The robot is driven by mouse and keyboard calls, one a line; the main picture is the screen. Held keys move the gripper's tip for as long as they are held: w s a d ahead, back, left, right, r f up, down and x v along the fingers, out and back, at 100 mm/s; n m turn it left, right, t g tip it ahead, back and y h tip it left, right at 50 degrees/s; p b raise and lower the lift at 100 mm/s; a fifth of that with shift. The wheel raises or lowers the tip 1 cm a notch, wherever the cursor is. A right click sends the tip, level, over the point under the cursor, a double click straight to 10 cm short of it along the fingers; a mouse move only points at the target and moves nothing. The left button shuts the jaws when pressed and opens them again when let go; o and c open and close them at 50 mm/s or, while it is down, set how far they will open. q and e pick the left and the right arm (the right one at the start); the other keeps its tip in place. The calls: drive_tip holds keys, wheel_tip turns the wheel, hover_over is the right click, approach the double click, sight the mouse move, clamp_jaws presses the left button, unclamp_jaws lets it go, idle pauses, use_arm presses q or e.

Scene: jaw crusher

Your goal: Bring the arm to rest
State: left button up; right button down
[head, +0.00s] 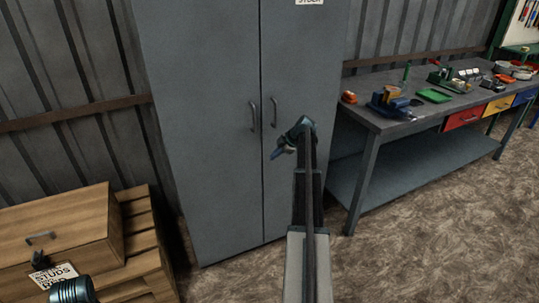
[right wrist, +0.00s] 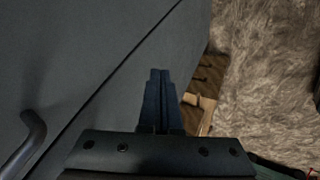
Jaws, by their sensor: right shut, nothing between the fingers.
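My right arm reaches forward up the middle of the head view. Its right gripper (head: 281,152) is in front of the grey cabinet (head: 205,130), just below the door handles, and points left. In the right wrist view, the right gripper's fingers (right wrist: 159,76) are together with nothing between them. My left gripper (head: 40,260) shows small and dark at the lower left, in front of the wooden box; its fingers are too unclear to read.
The cabinet doors are closed, with two handles (head: 252,116). A wooden box (head: 60,222) with a handle and label stands on a pallet (head: 147,262) at left. A workbench (head: 385,122) with tools and coloured drawers stands at right. The floor (head: 440,220) in front is clear.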

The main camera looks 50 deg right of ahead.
use_arm(q)
wheel_tip(320, 180, up, 3)
drive_tip(key=shift+f+p, duration=0.1)
drive_tip(key=shift+p, duration=0.8)
use_arm(e)
drive_tip(key=v, duration=0.3)
drive_tip(key=shift+s+d+r, duration=0.15)
drive_tip(key=shift+s+r, duration=0.1)
drive_tip(key=shift+r, duration=0.05)
drive_tip(key=w+a+r+m+g+y+p, duration=0.1)
drive_tip(key=a+m+g+p, duration=0.15)
drive_tip(key=a, duration=1.85)
drive_tip(key=w+a+r+m+g+p, duration=0.1)
drive_tip(key=a+g+p, duration=0.15)
drive_tip(key=a, duration=1.95)
use_arm(q)
wheel_tip(320, 180, up, 10)
drive_tip(key=p, duration=0.4)
drive_tip(key=shift+p, duration=0.4)
use_arm(e)
drive_tip(key=s+a+r+m+g+h, duration=0.1)
drive_tip(key=s+a+m+h, duration=0.1)
drive_tip(key=s+a, duration=0.8)
drive_tip(key=s+a+r+m+g+h, duration=0.1)
drive_tip(key=s+a+r+m+h, duration=0.1)
drive_tip(key=s+a, duration=0.8)
drive_tip(key=a, duration=0.5)
drive_tip(key=shift+s+a+r, duration=0.25)
drive_tip(key=shift+a+r, duration=0.05)
drive_tip(key=shift+a, duration=0.05)
